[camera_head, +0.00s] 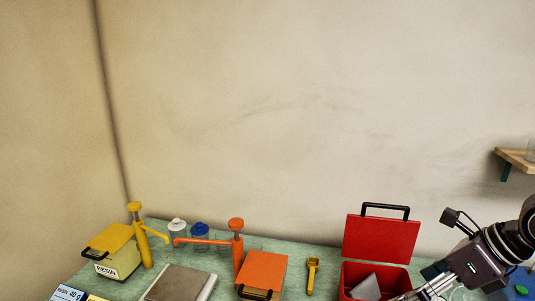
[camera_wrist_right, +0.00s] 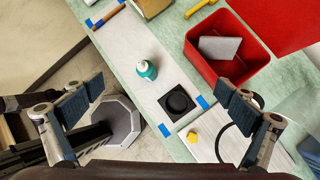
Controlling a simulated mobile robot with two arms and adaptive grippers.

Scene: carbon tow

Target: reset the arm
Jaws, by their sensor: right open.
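My right arm comes in from the right edge of the head view, and its gripper (camera_head: 432,288) is low in the picture, in front of the red box. In the right wrist view my right gripper (camera_wrist_right: 155,104) is open, its two blue-padded fingers wide apart with nothing between them. The fingers are above the bench's front part, near a bottle with a teal cap (camera_wrist_right: 147,70) and a black square piece with a round top (camera_wrist_right: 178,101). I see no contact with either. My left arm and gripper are not in view.
An open red box (camera_head: 376,272) holds a grey piece (camera_head: 367,287). Left of it are an orange box (camera_head: 262,270) with an orange pump (camera_head: 237,240), a yellow resin container (camera_head: 118,258) and a flat grey plate (camera_head: 180,284). A wooden shelf (camera_head: 514,158) juts out at right.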

